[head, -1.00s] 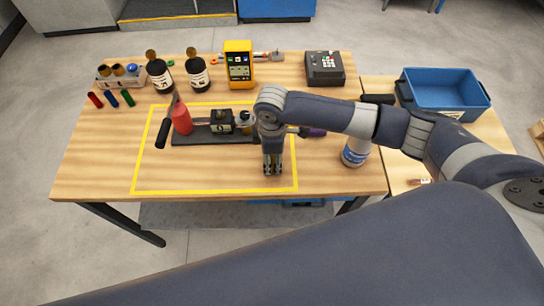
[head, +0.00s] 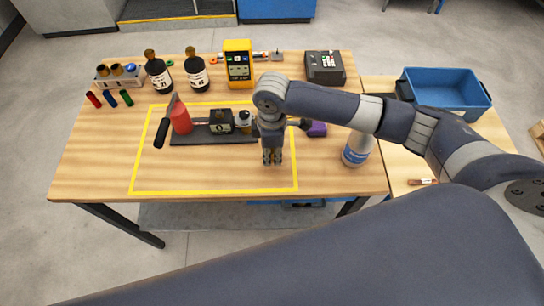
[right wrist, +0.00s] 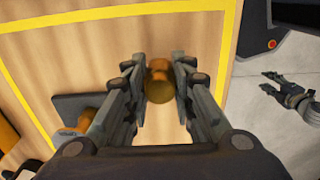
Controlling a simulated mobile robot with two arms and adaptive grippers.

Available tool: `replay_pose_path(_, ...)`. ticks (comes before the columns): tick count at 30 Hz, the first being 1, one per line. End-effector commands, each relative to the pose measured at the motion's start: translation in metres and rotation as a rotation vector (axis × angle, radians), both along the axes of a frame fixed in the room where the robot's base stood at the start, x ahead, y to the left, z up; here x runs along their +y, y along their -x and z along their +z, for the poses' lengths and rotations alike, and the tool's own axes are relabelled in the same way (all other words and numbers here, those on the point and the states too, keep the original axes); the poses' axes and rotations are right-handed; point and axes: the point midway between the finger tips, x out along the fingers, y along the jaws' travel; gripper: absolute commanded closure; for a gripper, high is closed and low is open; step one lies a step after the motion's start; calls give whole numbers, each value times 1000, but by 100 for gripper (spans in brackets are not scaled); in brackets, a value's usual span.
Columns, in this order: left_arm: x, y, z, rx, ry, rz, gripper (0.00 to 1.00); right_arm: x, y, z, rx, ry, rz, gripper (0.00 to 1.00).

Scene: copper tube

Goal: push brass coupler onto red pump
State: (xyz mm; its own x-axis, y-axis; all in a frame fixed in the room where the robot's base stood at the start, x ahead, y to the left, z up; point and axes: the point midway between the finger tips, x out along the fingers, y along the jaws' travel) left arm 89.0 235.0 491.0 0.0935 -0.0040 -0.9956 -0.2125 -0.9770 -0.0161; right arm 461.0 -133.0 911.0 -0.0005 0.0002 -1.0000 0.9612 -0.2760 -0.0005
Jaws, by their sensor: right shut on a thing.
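The red pump (head: 181,118) stands at the left end of a dark base plate (head: 205,138), inside the yellow outline on the table, with a black handle (head: 161,133) beside it. My right gripper (head: 272,158) is in front of the plate's right end, pointing down over the table. In the right wrist view the brass coupler (right wrist: 160,82) sits between the fingertips of the right gripper (right wrist: 160,77), which is shut on it. The coupler is hidden in the head view. My left gripper (right wrist: 269,83) shows small at the right of the right wrist view, empty, its fingers apart.
A dark gauge block (head: 221,122) and a small bottle (head: 244,120) stand along the plate. A blue bin (head: 445,90) is farther right. The table inside the outline's front is clear.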

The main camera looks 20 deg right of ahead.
Motion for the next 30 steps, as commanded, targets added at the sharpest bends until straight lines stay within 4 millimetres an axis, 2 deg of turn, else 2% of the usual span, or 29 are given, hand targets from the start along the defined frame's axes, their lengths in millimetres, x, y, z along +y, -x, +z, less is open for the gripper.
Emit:
replay_pose_path(1, 0, 0, -7, 0, 0, 0, 60, 0, -2, 7, -7, -1, 1, 100)
replay_pose_path(15, 0, 1, -29, 2, -1, -1, 60, 42, 109, 16, 0, -3, 6, 100)
replay_pose_path(18, 0, 1, -31, 2, -1, -1, 60, 48, 127, 19, -1, -3, 5, 100)
replay_pose_path(24, 0, 1, -34, 3, -1, -1, 60, 55, 146, 22, -1, -2, 2, 100)
replay_pose_path(30, 0, 2, -34, 3, -1, -1, 60, 56, 150, 22, -1, 0, -1, 100)
